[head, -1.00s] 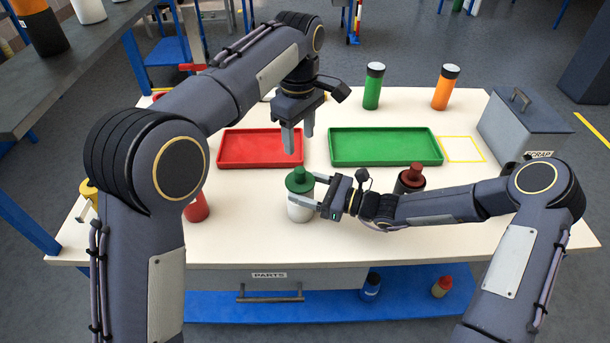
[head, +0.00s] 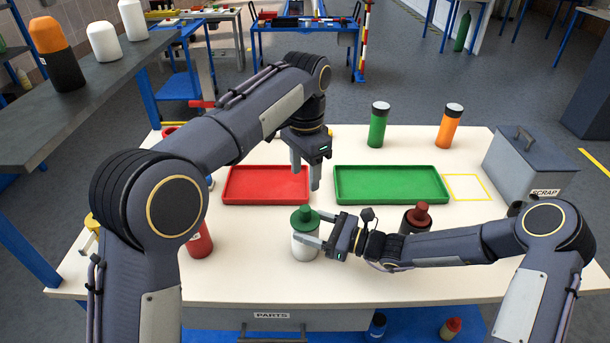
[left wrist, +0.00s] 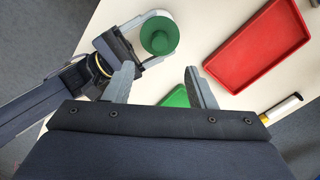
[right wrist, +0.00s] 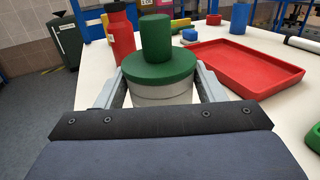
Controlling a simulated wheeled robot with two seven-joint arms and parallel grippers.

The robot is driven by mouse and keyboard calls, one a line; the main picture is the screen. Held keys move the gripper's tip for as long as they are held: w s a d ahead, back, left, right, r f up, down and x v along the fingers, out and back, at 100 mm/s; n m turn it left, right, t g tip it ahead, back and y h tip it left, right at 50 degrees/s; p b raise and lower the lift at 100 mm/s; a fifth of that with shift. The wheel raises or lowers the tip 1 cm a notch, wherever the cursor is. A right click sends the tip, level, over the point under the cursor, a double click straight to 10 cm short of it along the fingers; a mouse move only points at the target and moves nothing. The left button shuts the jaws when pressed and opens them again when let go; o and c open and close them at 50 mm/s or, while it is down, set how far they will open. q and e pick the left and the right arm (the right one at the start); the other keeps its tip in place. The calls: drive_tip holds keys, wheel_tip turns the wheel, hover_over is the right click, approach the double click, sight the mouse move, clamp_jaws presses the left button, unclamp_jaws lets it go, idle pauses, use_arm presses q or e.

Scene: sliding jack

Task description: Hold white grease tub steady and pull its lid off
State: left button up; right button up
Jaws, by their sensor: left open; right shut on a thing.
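The white grease tub (head: 304,247) stands upright near the table's front middle. Its green lid (head: 304,218), with a raised knob, sits on top; it also shows in the left wrist view (left wrist: 159,36) and the right wrist view (right wrist: 156,66). My right gripper (head: 314,230) is shut on the tub's white body (right wrist: 162,96) from the right, one finger on each side, just below the lid. My left gripper (head: 305,182) is open and empty, pointing down, above and behind the tub, apart from the lid.
A red tray (head: 265,200) and a green tray (head: 390,200) lie behind the tub. A dark tub with a red lid (head: 417,217) stands right, behind my right arm. A red bottle (head: 200,242) stands left. Green (head: 378,126) and orange (head: 449,126) bottles and a scrap bin (head: 520,165) are farther back.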

sight(305, 208)
use_arm(q)
wheel_tip(305, 208, down, 12)
idle(0.5)
drive_tip(key=c, duration=1)
drive_tip(key=shift+c, duration=0.2)
drive_tip(key=shift+r, duration=0.25)
drive_tip(key=shift+r, duration=1.4)
use_arm(e)
drive_tip(key=o, duration=1.2)
